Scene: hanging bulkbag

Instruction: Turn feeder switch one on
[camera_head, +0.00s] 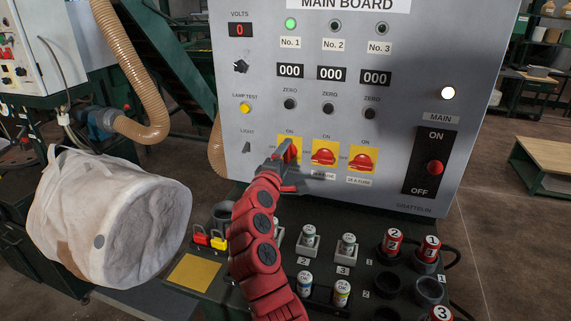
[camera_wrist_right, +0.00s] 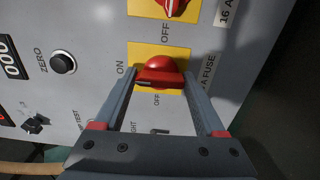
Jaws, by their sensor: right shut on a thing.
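Feeder switch one (camera_head: 288,147) is the leftmost red rotary knob on a yellow plate on the grey main board (camera_head: 232,45). My right gripper (camera_head: 286,164) reaches up to it and partly covers it. In the right wrist view, the fingers stand on both sides of the red knob (camera_wrist_right: 160,72) and are shut on its handle. The handle lies along the line toward its ON mark. The No. 1 lamp (camera_head: 291,24) is lit green. The No. 2 lamp (camera_head: 335,26) and No. 3 lamp (camera_head: 382,28) are dark. My left gripper is not in view.
Switch two (camera_head: 323,156) and switch three (camera_head: 361,161) sit close to the right, handles lying sideways. A main switch (camera_head: 434,167) is farther right. A desk with fuses (camera_head: 392,240) and sockets juts out below. A white bag (camera_head: 105,215) hangs at left.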

